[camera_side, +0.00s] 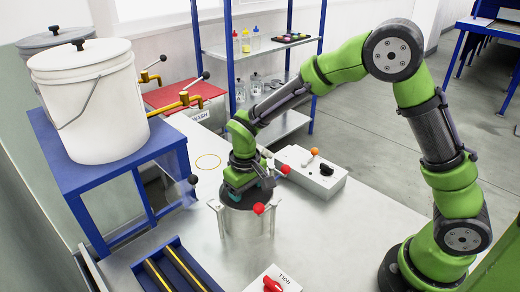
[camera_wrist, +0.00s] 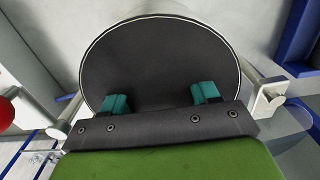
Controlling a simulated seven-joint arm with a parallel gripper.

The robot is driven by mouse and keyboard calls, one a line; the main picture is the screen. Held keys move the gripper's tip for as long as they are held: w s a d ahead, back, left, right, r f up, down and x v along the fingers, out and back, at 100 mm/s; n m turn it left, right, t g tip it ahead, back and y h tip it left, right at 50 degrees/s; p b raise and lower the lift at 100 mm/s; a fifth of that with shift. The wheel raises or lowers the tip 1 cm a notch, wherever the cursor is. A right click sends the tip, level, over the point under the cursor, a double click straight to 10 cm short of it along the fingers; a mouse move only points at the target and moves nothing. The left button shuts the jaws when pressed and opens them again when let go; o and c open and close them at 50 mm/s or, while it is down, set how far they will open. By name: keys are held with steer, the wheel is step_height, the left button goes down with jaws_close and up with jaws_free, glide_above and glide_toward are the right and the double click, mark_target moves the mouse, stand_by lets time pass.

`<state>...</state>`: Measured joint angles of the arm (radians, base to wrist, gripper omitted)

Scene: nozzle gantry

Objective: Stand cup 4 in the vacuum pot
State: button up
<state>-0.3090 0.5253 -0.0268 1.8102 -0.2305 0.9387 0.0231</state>
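The metal pot (camera_side: 247,226), apparently the vacuum pot, stands on the table with red-knobbed clamps at its sides. Its round top shows as a dark disc in the wrist view (camera_wrist: 165,62); I cannot tell whether this is a lid or the dark inside. My gripper (camera_side: 248,190) is low over the pot, pointing down. Its two teal fingers (camera_wrist: 161,97) are apart, with only the dark surface visible between them. Whether the fingertips touch it is unclear. I cannot identify cup 4 in either view.
A white lidded bucket (camera_side: 92,105) stands on a blue stand at left. A white box (camera_side: 312,176) with knobs stands right of the pot. A blue tray (camera_side: 160,270) and a red-and-white block (camera_side: 273,284) lie in front. A blue rack (camera_side: 262,48) holds bottles behind. The table's right is clear.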

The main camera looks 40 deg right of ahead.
steer(key=o, duration=0.4)
steer(key=shift+r, duration=0.1)
step_height(320, 180, up, 12)
steer(key=s+d+r+m+t, duration=0.1)
steer(key=s+d+r+t, duration=0.1)
steer(key=s, duration=0.3)
steer(key=s+d+r+m+t+y, duration=0.1)
steer(key=s+d+r+t, duration=0.1)
steer(key=s, duration=0.4)
steer(key=s+d+r+m+t+y, duration=0.1)
steer(key=s+d+r+m+t, duration=0.1)
steer(key=s, duration=0.4)
steer(key=shift+d+r+t, duration=0.3)
steer(key=shift+d+r, duration=0.1)
steer(key=shift+d, duration=0.3)
steer(key=shift+d+r+t, duration=0.3)
steer(key=shift+d+r, duration=0.1)
steer(key=shift+d, duration=0.25)
